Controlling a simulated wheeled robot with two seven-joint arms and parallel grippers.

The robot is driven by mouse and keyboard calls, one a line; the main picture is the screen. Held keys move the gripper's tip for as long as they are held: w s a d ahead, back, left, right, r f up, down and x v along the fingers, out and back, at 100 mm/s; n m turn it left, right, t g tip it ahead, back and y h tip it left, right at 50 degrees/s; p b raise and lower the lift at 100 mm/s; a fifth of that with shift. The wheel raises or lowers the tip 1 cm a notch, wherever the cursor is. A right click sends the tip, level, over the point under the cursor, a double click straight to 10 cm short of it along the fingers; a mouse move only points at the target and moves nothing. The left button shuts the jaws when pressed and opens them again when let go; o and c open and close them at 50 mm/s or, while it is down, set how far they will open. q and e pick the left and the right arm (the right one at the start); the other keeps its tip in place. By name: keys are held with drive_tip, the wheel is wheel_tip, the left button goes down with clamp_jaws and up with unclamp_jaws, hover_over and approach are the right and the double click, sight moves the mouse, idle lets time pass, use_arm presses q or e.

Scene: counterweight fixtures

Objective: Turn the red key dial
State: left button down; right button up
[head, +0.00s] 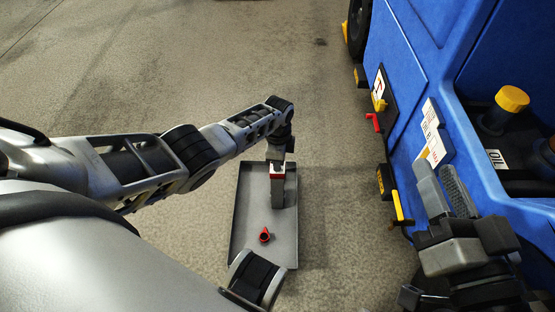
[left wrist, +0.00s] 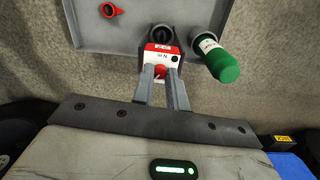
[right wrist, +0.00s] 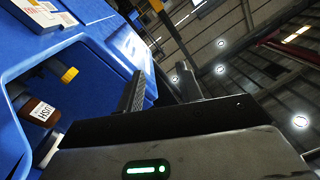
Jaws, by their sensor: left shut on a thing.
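A red and white block (left wrist: 160,52) with printed labels stands at the tray's edge in the left wrist view. A small red piece (left wrist: 159,73), apparently the red key dial, shows between the fingers of my left gripper (left wrist: 163,78), which is shut on it. In the head view my left gripper (head: 277,161) points down over the far end of the tray, at the red and white block (head: 277,171); the arm hides part of it. My right gripper (head: 445,192) is open and empty beside the blue vehicle; its fingers (right wrist: 163,92) are apart.
The blue vehicle (head: 400,60) has a red handle (head: 373,122), yellow lever (head: 399,206) and yellow cap (head: 512,98). Floor at upper left is clear.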

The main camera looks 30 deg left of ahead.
idle(0.3)
